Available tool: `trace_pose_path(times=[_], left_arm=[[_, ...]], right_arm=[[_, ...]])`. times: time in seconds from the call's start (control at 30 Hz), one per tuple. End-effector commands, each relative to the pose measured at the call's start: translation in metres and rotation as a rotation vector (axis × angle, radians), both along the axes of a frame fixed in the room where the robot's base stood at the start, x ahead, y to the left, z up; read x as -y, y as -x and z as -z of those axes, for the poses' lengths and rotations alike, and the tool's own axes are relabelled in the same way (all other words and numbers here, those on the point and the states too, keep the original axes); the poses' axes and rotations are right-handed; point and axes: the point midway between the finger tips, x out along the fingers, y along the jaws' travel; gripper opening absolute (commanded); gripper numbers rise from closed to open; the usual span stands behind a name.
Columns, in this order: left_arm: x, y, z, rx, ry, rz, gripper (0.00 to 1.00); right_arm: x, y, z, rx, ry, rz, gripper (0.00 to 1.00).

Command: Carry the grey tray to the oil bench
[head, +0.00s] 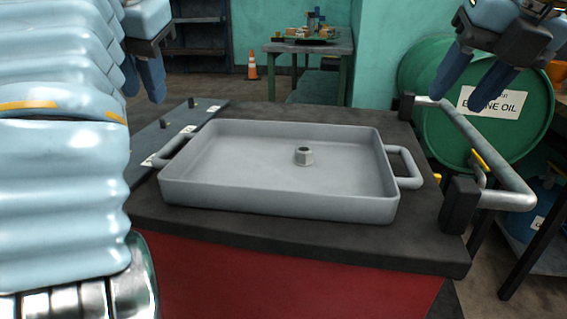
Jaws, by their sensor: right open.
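The grey tray (230,180) sits on the black top of a red cart (290,248), with a loop handle at each end. A grey hex nut (304,156) lies inside it. My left gripper (143,92) is above and behind the tray's left handle, apart from it; its finger gap is unclear. My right gripper (464,92) is open and empty, above and to the right of the tray's right handle.
A metal push rail (485,150) rises at the cart's right edge. A dark strip with pegs and labels (150,143) lies left of the tray. A green-legged bench (335,46) with small items stands at the back, beside an orange cone (252,66). Floor shows between.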

Motion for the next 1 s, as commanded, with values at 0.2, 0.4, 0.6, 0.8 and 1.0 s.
trace_pose_path(times=[0.2, 0.4, 0.6, 0.8, 1.0], left_arm=[[-0.001, -0.004, 0.008, -0.002, 0.002, 0.000, 0.29], [-0.004, -0.012, 0.029, -0.004, 0.002, 0.001, 0.29], [-0.011, -0.028, 0.066, -0.003, 0.001, 0.000, 0.29], [-0.016, -0.043, 0.099, -0.002, 0.001, 0.000, 0.29], [-0.019, -0.052, 0.119, 0.000, 0.000, 0.001, 0.29]], right_arm=[[0.001, -0.006, 0.010, -0.006, -0.001, 0.004, 0.46], [-0.003, -0.012, 0.029, -0.004, 0.003, 0.004, 0.46], [-0.010, -0.028, 0.066, -0.004, 0.002, 0.001, 0.46], [-0.016, -0.043, 0.100, -0.004, 0.001, 0.001, 0.46], [-0.019, -0.052, 0.119, -0.002, 0.000, 0.001, 0.46]])
